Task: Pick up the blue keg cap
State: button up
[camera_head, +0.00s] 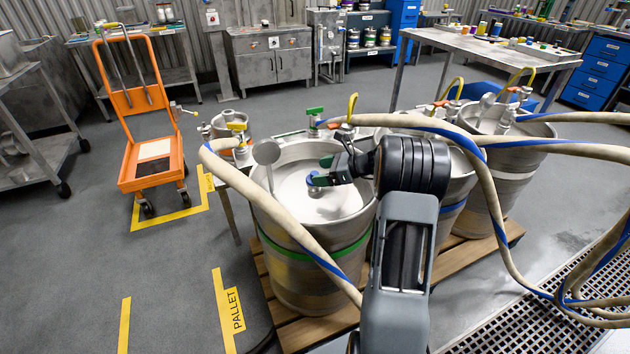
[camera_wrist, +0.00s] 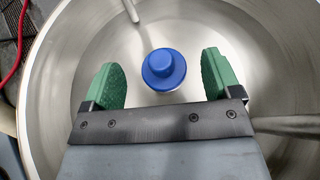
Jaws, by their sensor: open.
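The blue keg cap (camera_wrist: 163,69) is a round blue cap with a raised knob, seated over the middle of a steel keg. In the wrist view it lies between and just beyond the two green fingertips of my gripper (camera_wrist: 163,80). My gripper is open, with a gap between each finger and the cap. In the head view my gripper (camera_head: 318,182) reaches down over the front-left keg (camera_head: 312,262), and a small part of the blue cap (camera_head: 311,178) shows beside the fingers. The keg's metal top (camera_wrist: 60,80) surrounds the cap.
A beige hose (camera_head: 248,204) with a blue stripe crosses the front of this keg. More kegs (camera_head: 513,180) stand to the right on a wooden pallet (camera_head: 508,236). An orange hand truck (camera_head: 152,130) stands at left.

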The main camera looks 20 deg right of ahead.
aim_at(315, 173)
jog(key=x, duration=0.3)
jog(key=shift+b, duration=0.3)
jog(key=c, duration=0.9)
jog(key=shift+c, duration=0.2)
